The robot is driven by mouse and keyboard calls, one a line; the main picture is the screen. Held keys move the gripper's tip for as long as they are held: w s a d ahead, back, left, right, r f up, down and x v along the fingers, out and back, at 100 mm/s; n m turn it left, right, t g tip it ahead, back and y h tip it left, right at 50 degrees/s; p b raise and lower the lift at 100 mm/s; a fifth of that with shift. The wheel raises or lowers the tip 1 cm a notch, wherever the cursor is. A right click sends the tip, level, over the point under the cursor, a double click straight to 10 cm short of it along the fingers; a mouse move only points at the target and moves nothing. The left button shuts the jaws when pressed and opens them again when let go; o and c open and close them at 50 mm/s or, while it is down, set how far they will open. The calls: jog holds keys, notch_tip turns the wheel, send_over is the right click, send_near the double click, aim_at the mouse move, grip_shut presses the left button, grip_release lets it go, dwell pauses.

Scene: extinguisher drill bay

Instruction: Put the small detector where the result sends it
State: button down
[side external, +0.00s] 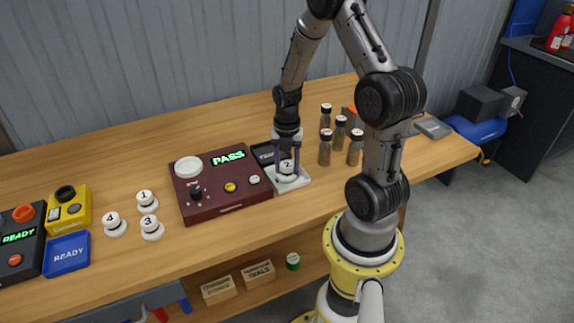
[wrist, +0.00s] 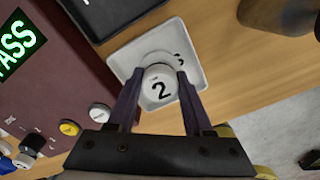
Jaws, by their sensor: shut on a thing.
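The small white detector marked 2 (side external: 287,168) is between the fingers of my gripper (side external: 287,158), and it also shows in the wrist view (wrist: 160,90). The gripper is shut on it, one finger on each side. The detector is over the white tray (side external: 301,181), within its rim; I cannot tell whether it touches the tray floor. In the wrist view a dark character shows beside the detector, partly hidden. The maroon tester (side external: 220,200) left of the tray shows PASS in green on its display (side external: 228,158).
A dark tray (side external: 265,152) lies behind the white one, its label partly hidden. Several brown bottles (side external: 325,150) stand close on the right.

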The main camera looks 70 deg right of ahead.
aim_at(287, 164)
jog(key=shift+f, duration=0.15)
jog(key=shift+c, duration=1.5)
grip_release()
notch_tip(287, 164, up, 12)
jog(key=s+a+r+m+t+h, duration=0.1)
jog(key=a+r+m+t, duration=0.2)
jog(key=a+r+m, duration=0.8)
jog(key=s+a+r+m+t+y, duration=0.1)
jog(key=s+a+m+t, duration=0.1)
jog(key=s+a+m, duration=0.5)
jog(key=shift+a+m+t, duration=0.3)
jog(key=shift+a+m, duration=0.8)
jog(key=shift+a, duration=0.05)
